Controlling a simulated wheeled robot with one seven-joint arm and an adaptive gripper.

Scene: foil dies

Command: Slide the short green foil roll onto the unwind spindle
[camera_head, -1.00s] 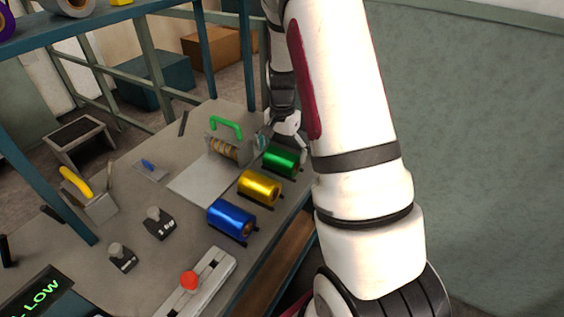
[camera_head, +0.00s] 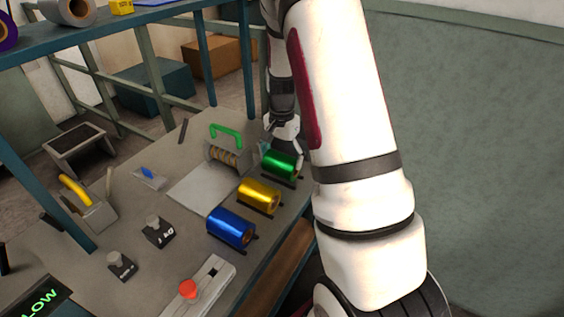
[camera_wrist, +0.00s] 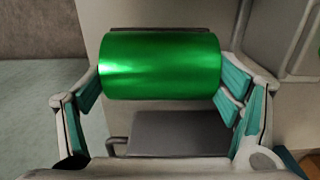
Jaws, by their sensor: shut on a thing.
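The green foil roll (camera_head: 281,165) is shiny and lies on its side at the far end of a row of rolls by the bench's right edge. In the wrist view the green roll (camera_wrist: 160,66) spans the gap between the teal-padded fingers of my gripper (camera_wrist: 160,85), which is shut on its two ends. A dark grey holder (camera_wrist: 175,135) shows below the roll; I cannot tell whether they touch. In the head view my gripper is mostly hidden behind my arm and the roll. I cannot clearly make out the unwind spindle.
A gold roll (camera_head: 259,195) and a blue roll (camera_head: 231,228) lie nearer in the row. A device with a green handle (camera_head: 226,133) stands left of the green roll, beside a pale plate (camera_head: 198,188). A red-knobbed fixture (camera_head: 205,282) is at the front.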

